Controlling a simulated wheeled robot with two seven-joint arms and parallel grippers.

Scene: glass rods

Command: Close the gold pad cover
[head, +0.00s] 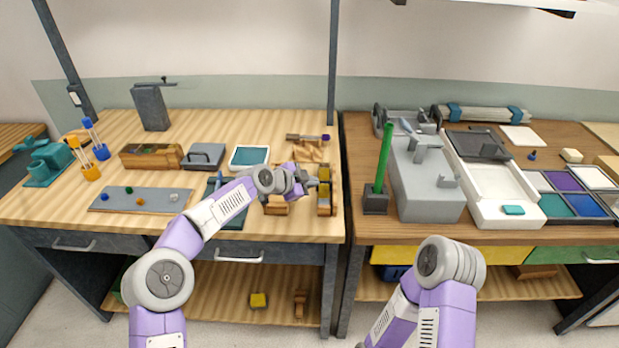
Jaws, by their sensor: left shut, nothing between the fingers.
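My left gripper (316,182) is shut and empty at the right end of the left workbench. It is beside a small wooden piece (324,202) with an upright part near the bench's right edge. Another wooden block (277,207) lies just left of it, partly behind my left arm. I cannot tell for sure which of these is the gold pad or its cover, as they are small and partly hidden by the gripper. Whether the gripper touches the wooden piece is unclear. My right arm is low at the bottom, and its gripper is out of the picture.
A dark teal board (231,217) lies under my left forearm. A white-framed tray (249,157), a grey box (204,157) and a wooden box (152,156) stand behind. A green rod stands in a dark holder (375,202) on the right bench. A gap separates the benches.

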